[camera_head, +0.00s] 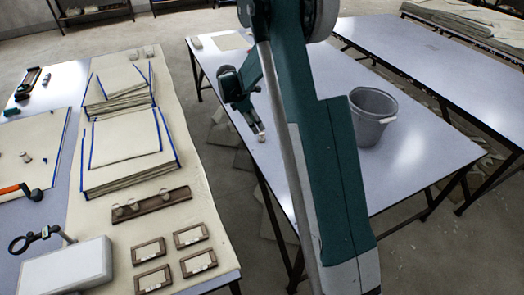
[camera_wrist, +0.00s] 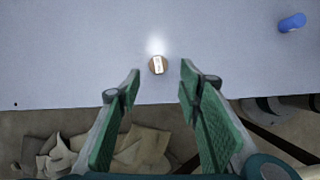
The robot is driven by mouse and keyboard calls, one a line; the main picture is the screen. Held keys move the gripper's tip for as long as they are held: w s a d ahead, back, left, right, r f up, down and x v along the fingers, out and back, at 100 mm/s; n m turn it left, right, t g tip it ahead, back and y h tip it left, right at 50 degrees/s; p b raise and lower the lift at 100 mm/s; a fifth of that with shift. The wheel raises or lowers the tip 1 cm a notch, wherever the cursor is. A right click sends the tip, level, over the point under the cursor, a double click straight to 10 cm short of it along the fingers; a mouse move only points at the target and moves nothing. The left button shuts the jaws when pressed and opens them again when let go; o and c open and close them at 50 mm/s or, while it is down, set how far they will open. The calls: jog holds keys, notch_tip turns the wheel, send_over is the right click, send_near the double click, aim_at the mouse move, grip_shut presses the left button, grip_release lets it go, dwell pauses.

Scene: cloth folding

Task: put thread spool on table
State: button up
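A small round brown thing with a pale top, which looks like the thread spool (camera_wrist: 158,65), stands on the table near its edge in the wrist view. In the head view a small pale thing (camera_head: 261,137), likely the same spool, shows on the table just below my gripper (camera_head: 256,126). In the wrist view my gripper (camera_wrist: 160,80) is open, with its green-padded fingers apart and nothing between them. The spool lies just beyond the fingertips, roughly centred between them. The middle table (camera_head: 225,92) is pale blue-grey.
A grey bucket (camera_head: 372,112) stands on the middle table, right of my arm. A blue cylinder (camera_wrist: 292,22) lies on the table in the wrist view. The left table holds folded cloth stacks (camera_head: 125,140), small frames (camera_head: 190,236) and a white box (camera_head: 65,266). Cloth scraps (camera_wrist: 140,150) lie below the table edge.

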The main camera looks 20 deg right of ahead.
jog(key=s+a+r+m+t+y, duration=0.15)
jog(key=s+a+r+m, duration=0.25)
jog(key=s+r, duration=0.65)
jog(key=s+a+r+m+t+y, duration=0.1)
jog(key=s+a+r+m+t, duration=0.2)
jog(key=s+r, duration=0.75)
jog(key=s+a+r+m+t+y, duration=0.1)
jog(key=s+a+m, duration=0.3)
jog(key=s, duration=0.8)
jog(key=s+a+r+m+t+y, duration=0.1)
jog(key=s+a+m, duration=0.4)
jog(key=s, duration=0.8)
jog(key=shift+r+m+t, duration=0.45)
jog(key=shift+r+m, duration=0.05)
jog(key=shift+o, duration=0.5)
jog(key=shift+w, duration=0.1)
